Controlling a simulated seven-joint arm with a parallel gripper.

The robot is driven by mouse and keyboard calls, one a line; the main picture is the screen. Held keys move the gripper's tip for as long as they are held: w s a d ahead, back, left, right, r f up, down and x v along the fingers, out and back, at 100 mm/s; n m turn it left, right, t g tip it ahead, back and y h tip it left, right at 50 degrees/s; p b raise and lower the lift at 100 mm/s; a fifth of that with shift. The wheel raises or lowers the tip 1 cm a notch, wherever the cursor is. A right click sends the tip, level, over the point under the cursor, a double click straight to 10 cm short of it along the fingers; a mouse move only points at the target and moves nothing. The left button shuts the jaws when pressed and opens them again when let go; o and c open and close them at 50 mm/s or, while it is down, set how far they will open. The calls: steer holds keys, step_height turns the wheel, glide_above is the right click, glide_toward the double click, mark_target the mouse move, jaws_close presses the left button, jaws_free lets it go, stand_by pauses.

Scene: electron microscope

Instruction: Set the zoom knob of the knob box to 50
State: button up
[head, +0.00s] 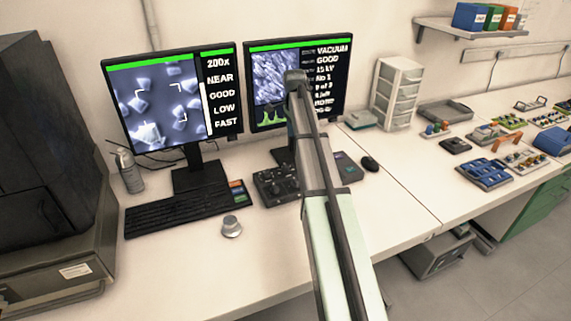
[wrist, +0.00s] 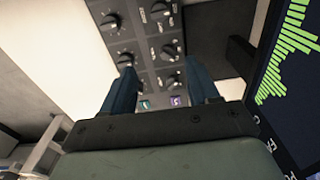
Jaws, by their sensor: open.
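The knob box (head: 272,184) is a dark box with several knobs on the desk below the right monitor, partly hidden behind my arm in the head view. In the wrist view its grey panel (wrist: 143,45) shows several round black knobs with pale marks and small labels too blurred to read, so I cannot tell which is the zoom knob. Two small coloured buttons (wrist: 160,102) sit near its lower edge. My gripper (wrist: 160,80) is open, its two dark blue fingers apart over the panel with no knob visibly held. The left monitor (head: 165,100) reads 200x, NEAR, GOOD, LOW, FAST.
The right monitor (head: 325,90) stands close behind my arm; its screen (wrist: 290,90) fills the wrist view's right side. A keyboard (head: 180,210), a silver knob-like object (head: 231,226) and a mouse (head: 370,163) lie nearby. The front desk strip is mostly clear.

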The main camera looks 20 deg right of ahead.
mark_target(285, 165)
steer(key=a+f, duration=0.1)
steer(key=f, duration=0.3)
steer(key=a+f, duration=0.1)
steer(key=f, duration=0.3)
steer(key=a+f, duration=0.1)
steer(key=f, duration=0.3)
steer(key=shift+w+a+f, duration=0.2)
steer(key=shift+w+f, duration=0.2)
steer(key=shift+c, duration=0.3)
steer(key=c, duration=1)
